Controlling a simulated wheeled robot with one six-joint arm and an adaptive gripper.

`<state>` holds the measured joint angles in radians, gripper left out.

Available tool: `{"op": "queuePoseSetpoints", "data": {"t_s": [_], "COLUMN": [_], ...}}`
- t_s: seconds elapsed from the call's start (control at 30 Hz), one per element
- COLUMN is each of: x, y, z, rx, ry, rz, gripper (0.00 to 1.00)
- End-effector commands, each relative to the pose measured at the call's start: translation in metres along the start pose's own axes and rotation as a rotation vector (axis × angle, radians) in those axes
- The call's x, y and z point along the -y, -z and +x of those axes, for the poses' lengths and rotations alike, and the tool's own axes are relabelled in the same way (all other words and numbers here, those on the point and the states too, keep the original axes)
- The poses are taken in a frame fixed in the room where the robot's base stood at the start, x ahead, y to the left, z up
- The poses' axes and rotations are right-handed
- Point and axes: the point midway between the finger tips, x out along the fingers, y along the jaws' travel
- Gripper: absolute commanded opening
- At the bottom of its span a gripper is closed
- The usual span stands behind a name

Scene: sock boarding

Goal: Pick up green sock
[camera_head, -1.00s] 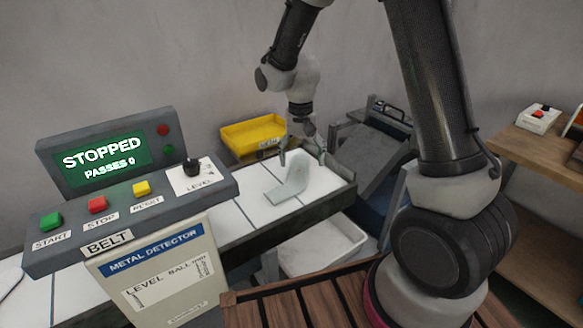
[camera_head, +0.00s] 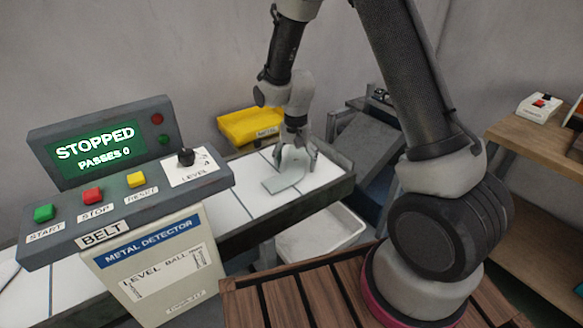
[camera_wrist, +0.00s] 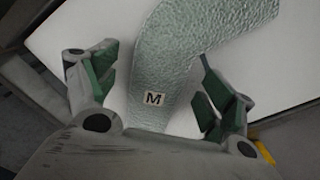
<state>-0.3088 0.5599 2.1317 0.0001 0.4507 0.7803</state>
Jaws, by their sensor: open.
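The green sock (camera_head: 287,177) is pale grey-green and L-shaped, and it lies on the white belt surface (camera_head: 240,206). In the wrist view the sock (camera_wrist: 172,60) has a textured face and a small "M" label near its end by my gripper. My gripper (camera_head: 297,156) is low over the sock at its far part. In the wrist view the open jaws (camera_wrist: 155,90) stand on either side of the sock with green pads facing inward. Gaps show between the pads and the sock, so it is not clamped.
A metal detector console (camera_head: 110,165) reading STOPPED, PASSES 0 stands at left. A yellow bin (camera_head: 240,128) is behind the belt, and a white bin (camera_head: 318,238) sits below its front edge. A wooden shelf (camera_head: 540,150) is at right.

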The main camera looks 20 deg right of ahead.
Motion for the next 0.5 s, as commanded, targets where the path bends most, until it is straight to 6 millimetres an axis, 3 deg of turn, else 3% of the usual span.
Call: {"op": "queuePoseSetpoints", "data": {"t_s": [0.17,0.4,0.5], "x": [0.0001,0.0001,0.0001], "y": [0.0001,0.0001,0.0001], "z": [0.0002,-0.0001,-0.0001], "rx": [0.0,0.0,0.0], "ry": [0.0,0.0,0.0], "rz": [0.0,0.0,0.0], "gripper": [0.83,0.41,0.4]}}
